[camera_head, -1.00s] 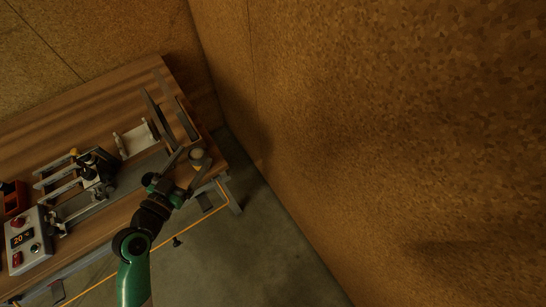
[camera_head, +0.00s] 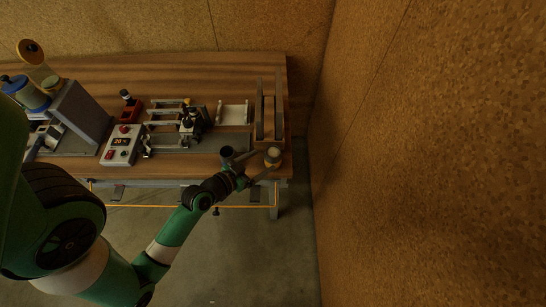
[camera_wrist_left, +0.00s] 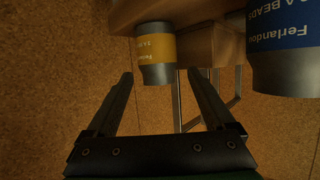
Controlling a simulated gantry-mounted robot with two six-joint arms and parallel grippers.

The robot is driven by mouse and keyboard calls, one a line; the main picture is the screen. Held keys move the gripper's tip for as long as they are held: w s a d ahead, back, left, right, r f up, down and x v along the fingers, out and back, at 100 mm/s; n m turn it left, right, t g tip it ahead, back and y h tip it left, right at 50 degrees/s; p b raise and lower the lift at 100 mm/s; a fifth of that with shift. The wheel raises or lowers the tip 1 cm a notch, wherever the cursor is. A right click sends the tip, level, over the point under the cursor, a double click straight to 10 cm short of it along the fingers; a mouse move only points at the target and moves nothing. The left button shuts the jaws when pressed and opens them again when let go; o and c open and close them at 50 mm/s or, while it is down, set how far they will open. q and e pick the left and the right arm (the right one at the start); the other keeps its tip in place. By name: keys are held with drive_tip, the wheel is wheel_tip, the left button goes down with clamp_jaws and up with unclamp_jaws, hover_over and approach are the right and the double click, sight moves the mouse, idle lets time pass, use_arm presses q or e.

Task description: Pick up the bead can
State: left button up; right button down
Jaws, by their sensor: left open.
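A can with a yellow band and pale top (camera_head: 272,157) stands near the table's front right corner. In the left wrist view the yellow-labelled can (camera_wrist_left: 155,52) appears upside down, ahead of the fingertips and sideways between them. A blue-labelled can (camera_wrist_left: 285,55) is at the right of that view, outside the fingers; its label reads "BEADS". In the head view a dark can (camera_head: 227,154) stands left of the yellow-banded one. My left gripper (camera_head: 266,165) is open and empty at the yellow-banded can; whether they touch is unclear. My right gripper is not in view.
The wooden table (camera_head: 170,78) carries a grey control box (camera_head: 121,144), a metal fixture (camera_head: 190,120), a white tray (camera_head: 233,114) and a dark upright frame (camera_head: 267,115) behind the can. A cork wall (camera_head: 400,150) rises right of the table.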

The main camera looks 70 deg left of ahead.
sight(267, 160)
use_arm(q)
drive_tip(key=x, duration=0.5)
drive_tip(key=shift+d+f+b, duration=0.15)
drive_tip(key=shift+f+b, duration=0.05)
drive_tip(key=shift+b, duration=0.1)
drive_tip(key=c, duration=1.3)
drive_tip(key=shift+r, duration=0.1)
drive_tip(key=shift+c, duration=0.2)
